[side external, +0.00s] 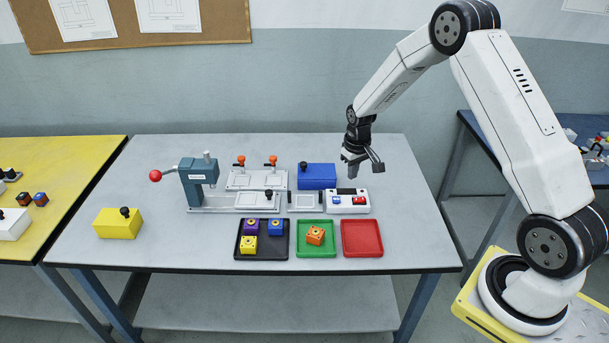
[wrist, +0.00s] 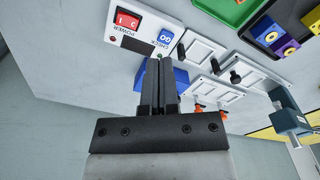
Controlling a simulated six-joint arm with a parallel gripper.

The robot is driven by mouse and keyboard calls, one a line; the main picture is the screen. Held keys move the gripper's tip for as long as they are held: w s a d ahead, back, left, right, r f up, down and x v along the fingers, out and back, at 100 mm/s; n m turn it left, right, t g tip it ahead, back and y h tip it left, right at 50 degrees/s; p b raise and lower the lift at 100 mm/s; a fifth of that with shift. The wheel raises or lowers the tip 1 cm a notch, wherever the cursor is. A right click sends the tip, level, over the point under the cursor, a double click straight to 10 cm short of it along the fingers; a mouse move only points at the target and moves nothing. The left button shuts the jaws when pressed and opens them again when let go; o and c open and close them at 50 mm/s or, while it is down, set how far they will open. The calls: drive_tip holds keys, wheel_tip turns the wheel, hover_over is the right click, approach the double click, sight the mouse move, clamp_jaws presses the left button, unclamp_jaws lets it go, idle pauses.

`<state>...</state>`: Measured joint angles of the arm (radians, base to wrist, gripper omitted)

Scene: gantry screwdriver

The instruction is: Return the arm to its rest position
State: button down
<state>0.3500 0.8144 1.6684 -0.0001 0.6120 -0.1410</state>
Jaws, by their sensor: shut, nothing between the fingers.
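My gripper (side external: 362,166) hangs above the back right of the grey table (side external: 150,215), apart from everything on it. In the wrist view its two dark fingers (wrist: 158,66) are together, with nothing held between them. The blue block (side external: 317,176) and the white control box (side external: 348,201) with red and blue buttons are just left of and below the gripper in the side view. In the wrist view the fingers cover part of the blue block (wrist: 181,78), and the control box (wrist: 140,27) is beyond their tips.
A press (side external: 199,176) with a red knob and white fixtures (side external: 257,181) stand left of the control box. A black tray (side external: 264,252) holds several cubes, a green tray (side external: 316,248) one orange cube, and a red tray (side external: 362,239) is empty. A yellow block (side external: 118,225) sits at left.

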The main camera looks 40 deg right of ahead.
drive_tip(key=s+a+r+n+t, duration=0.1)
drive_tip(key=s+a+r, duration=0.4)
drive_tip(key=s+a, duration=0.3)
drive_tip(key=s+a+r+n+t, duration=0.1)
drive_tip(key=s+a+r, duration=0.4)
drive_tip(key=s+a, duration=0.3)
drive_tip(key=shift+s+a+r, duration=0.35)
drive_tip(key=shift+s+a, duration=0.05)
drive_tip(key=shift+s, duration=0.6)
